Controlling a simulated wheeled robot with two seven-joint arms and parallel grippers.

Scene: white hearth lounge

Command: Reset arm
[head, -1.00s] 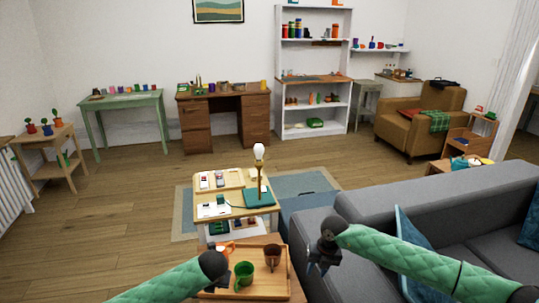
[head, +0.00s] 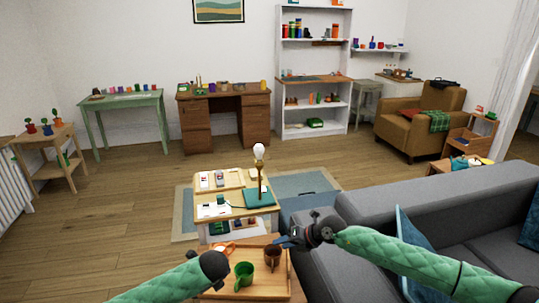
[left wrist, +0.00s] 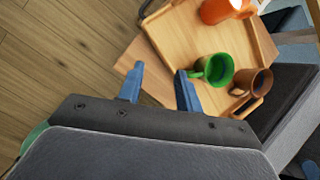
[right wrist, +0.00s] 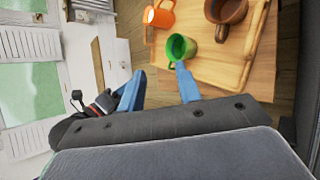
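My right arm reaches in from the right in the head view, its gripper (head: 286,241) pointing left near the wooden tray (head: 264,287). In the right wrist view its fingers (right wrist: 160,68) are apart with nothing between them; one fingertip overlaps the lower edge of the green mug (right wrist: 181,47), and I cannot tell if they touch. My left gripper (left wrist: 160,68) is open and empty beside the tray; the green mug (left wrist: 215,69) shows just right of its fingers. In the head view the left gripper's fingers are hard to make out.
The tray also holds a brown mug (head: 272,258) and an orange mug (head: 224,248). Behind it stands a low table (head: 237,181) with a lamp (head: 260,175). A grey sofa (head: 345,270) is close on the right. Open wooden floor (head: 110,220) lies to the left.

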